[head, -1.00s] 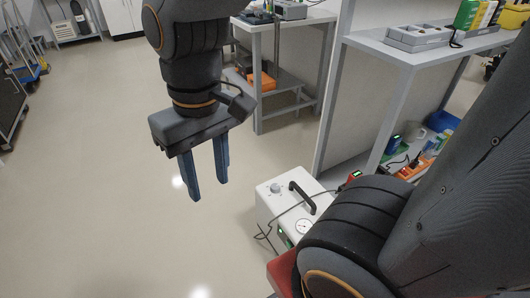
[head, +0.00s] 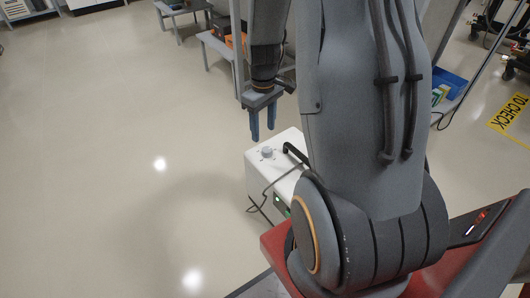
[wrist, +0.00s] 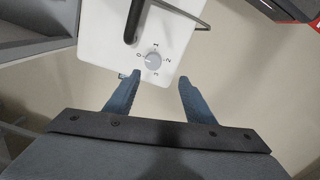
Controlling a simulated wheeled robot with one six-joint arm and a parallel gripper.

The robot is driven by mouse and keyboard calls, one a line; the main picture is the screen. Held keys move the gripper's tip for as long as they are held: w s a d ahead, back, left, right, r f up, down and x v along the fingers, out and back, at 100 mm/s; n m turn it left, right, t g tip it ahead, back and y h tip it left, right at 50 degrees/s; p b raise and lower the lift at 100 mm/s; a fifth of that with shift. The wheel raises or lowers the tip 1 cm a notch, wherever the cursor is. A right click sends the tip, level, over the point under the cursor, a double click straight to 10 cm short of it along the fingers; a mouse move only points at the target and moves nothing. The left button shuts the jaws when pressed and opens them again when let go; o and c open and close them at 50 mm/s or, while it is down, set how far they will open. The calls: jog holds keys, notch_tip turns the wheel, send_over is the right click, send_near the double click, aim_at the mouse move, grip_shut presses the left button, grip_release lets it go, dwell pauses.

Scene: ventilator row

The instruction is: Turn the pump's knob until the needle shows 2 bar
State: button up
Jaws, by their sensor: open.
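The pump (head: 258,180) is a white box on the floor with a black handle (head: 293,152) on top. Its round grey knob (head: 267,152) is on the top face. My gripper (head: 263,138) points down above the pump near the knob. In the wrist view its blue fingers (wrist: 160,78) are apart with nothing between them, and the knob lies just beyond the tips. The gauge and needle do not show now.
The handle (wrist: 133,22) rises close to the knob in the wrist view. A dark cable (head: 262,198) loops beside the pump. A grey shelf frame (head: 238,60) stands behind it. The floor (head: 110,150) to the left is clear.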

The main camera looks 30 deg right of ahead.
aim_at(267, 150)
jog(key=f+b, duration=0.1)
jog(key=f, duration=0.1)
jog(key=d+f+b, duration=0.1)
jog(key=f, duration=0.2)
jog(key=f+b, duration=0.1)
jog(key=f, duration=0.2)
jog(key=shift+w+d+f, duration=0.1)
jog(key=shift+d+f, duration=0.05)
jog(key=shift+d, duration=0.15)
jog(key=shift+f, duration=0.8)
jog(key=c, duration=1.1)
